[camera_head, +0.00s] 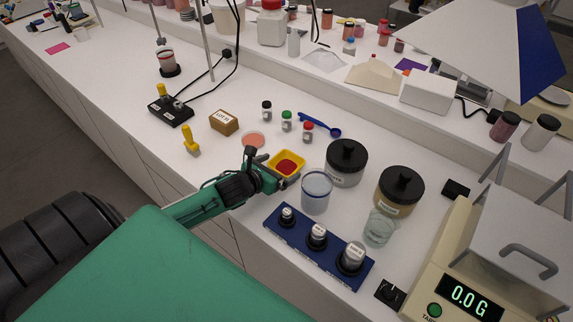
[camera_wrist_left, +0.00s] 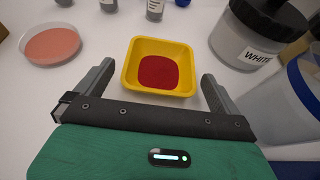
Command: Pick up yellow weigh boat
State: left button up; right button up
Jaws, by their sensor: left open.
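The yellow weigh boat (camera_head: 286,157) is a small square tray with red powder in it, standing on the white bench. In the left wrist view the yellow weigh boat (camera_wrist_left: 160,89) lies just ahead of my left gripper (camera_wrist_left: 154,80), centred between its two fingers. My left gripper (camera_head: 265,165) is open and empty, and its fingertips reach to about the near sides of the boat. From the head, part of the boat's left side is hidden by the gripper. My right gripper does not show in either view.
A pink dish (camera_wrist_left: 55,46) stands left of the boat. A black-lidded white-labelled jar (camera_wrist_left: 256,35) and a clear blue-rimmed beaker (camera_head: 317,191) are close on its right. A blue weight block (camera_head: 285,240) and a scale (camera_head: 440,285) stand nearer. Small vials (camera_head: 287,121) stand behind.

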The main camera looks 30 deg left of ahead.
aim_at(293, 160)
pick_arm(q)
jog(key=x, duration=0.1)
jog(key=p+x, duration=0.1)
jog(key=x, duration=0.1)
jog(key=shift+w+d+r, duration=0.1)
jog(key=shift+w+r, duration=0.1)
jog(key=shift+w, duration=0.05)
jog(key=shift+w+f, duration=0.35)
jog(key=shift+w, duration=0.1)
jog(key=shift+c, duration=0.4)
jog(key=c, duration=0.9)
